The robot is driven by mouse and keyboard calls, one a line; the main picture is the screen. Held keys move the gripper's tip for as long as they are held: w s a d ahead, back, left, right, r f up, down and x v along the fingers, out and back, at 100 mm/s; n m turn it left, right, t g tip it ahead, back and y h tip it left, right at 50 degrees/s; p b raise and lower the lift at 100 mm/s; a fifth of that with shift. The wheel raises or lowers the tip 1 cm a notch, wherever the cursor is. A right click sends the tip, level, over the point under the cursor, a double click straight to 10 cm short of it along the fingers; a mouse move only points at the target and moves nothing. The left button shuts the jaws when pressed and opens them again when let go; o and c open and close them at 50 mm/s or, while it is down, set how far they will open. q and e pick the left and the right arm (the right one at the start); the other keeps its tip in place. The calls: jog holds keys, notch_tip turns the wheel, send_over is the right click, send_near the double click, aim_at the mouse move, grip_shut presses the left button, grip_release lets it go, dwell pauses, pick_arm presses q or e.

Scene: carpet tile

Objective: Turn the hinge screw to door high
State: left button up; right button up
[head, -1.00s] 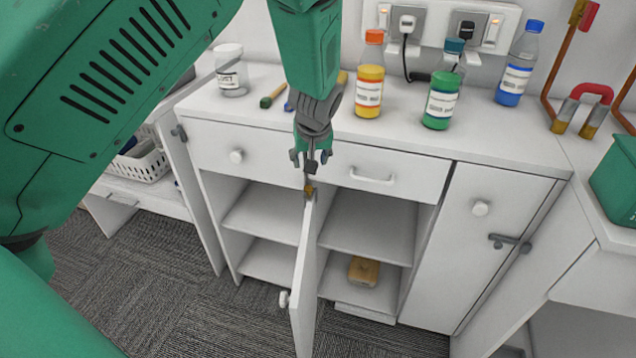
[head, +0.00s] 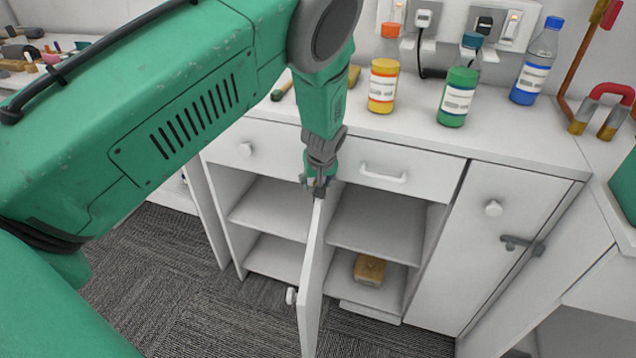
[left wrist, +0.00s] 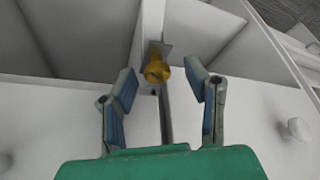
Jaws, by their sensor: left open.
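The hinge screw (left wrist: 157,71) is a brass-coloured slotted head on a small grey plate at the top edge of the open cabinet door. In the left wrist view it lies ahead of and between my fingertips, apart from both. The door (head: 314,270) stands swung out from the cabinet, edge towards me, with a round white knob (head: 291,296). My left gripper (head: 319,186) is at the top of the door in the head view and hides the screw there. In the left wrist view the left gripper (left wrist: 162,88) is open and empty. My right gripper is not in view.
The cabinet (head: 425,147) has drawers above open shelves, with a wooden block (head: 369,270) on the lower shelf. Bottles, including a yellow one (head: 383,86) and a green one (head: 457,97), stand on top. Carpet (head: 190,290) lies clear at the lower left.

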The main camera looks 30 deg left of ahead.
pick_arm(q)
jog(key=shift+a+f, duration=0.1)
jog(key=shift+d, duration=0.25)
jog(key=c, duration=0.3)
jog(key=shift+d, duration=0.15)
grip_shut()
jog(key=shift+a, duration=0.2)
